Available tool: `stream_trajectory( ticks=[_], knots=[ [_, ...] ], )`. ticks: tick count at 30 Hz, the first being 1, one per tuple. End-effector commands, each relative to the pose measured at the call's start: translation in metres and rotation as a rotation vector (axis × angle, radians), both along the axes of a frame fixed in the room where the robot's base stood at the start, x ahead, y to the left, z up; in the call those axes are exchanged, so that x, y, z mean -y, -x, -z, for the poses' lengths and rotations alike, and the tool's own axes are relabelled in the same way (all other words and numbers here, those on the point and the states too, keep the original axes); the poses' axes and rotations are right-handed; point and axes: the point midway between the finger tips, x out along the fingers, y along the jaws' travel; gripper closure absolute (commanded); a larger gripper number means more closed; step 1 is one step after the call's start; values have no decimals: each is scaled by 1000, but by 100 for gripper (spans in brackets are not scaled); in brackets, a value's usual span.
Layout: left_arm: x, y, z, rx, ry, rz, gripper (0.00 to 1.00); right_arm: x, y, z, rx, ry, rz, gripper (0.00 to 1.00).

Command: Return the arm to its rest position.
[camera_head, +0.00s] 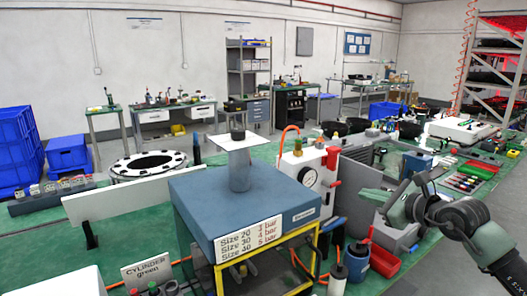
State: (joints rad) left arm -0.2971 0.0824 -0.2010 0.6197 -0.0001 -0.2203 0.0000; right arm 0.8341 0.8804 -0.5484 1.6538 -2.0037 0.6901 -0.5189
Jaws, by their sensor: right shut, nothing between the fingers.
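My right arm comes in from the lower right in the head view. Its gripper (372,195) points left, is shut and holds nothing. It hangs above the bench to the right of the blue-grey block and the white gauge unit, apart from both. My left gripper is not in view.
A blue-grey block (195,205) with size and bar labels stands in front, with a grey cylinder (240,168) on top. A white gauge unit (305,172) stands behind it. A red bin (384,262) sits below my right gripper. Blue crates (68,152) are at left.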

Motion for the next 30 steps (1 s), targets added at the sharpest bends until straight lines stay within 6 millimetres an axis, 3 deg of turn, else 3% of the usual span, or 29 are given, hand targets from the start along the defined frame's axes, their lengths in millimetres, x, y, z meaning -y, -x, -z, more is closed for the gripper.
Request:
stream_trajectory(
  ticks=[5, 10, 13, 16, 19, 22, 25, 29, 30],
  knots=[
    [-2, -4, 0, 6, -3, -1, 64, -59, 20, 2, 13, -266, -101, 100],
    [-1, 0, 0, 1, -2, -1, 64, -112, 55, -12, 3, -729, -182, 100],
    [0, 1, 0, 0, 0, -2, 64, -120, 80, -22, -30, -1139, -170, 100],
    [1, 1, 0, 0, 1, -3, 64, -97, 98, -15, -81, -1600, -59, 100],
    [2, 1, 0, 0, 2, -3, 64, -56, 115, 23, -141, -2035, 156, 100],
    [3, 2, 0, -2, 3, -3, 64, -22, 139, 87, -196, -2394, 455, 100],
    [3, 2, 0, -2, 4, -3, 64, -4, 173, 153, -238, -2638, 775, 100],
    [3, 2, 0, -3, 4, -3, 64, -1, 233, 230, -279, -2838, 1225, 100],
    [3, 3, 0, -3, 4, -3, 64, -4, 252, 249, 281, 2786, -1317, 100]
  ],
)
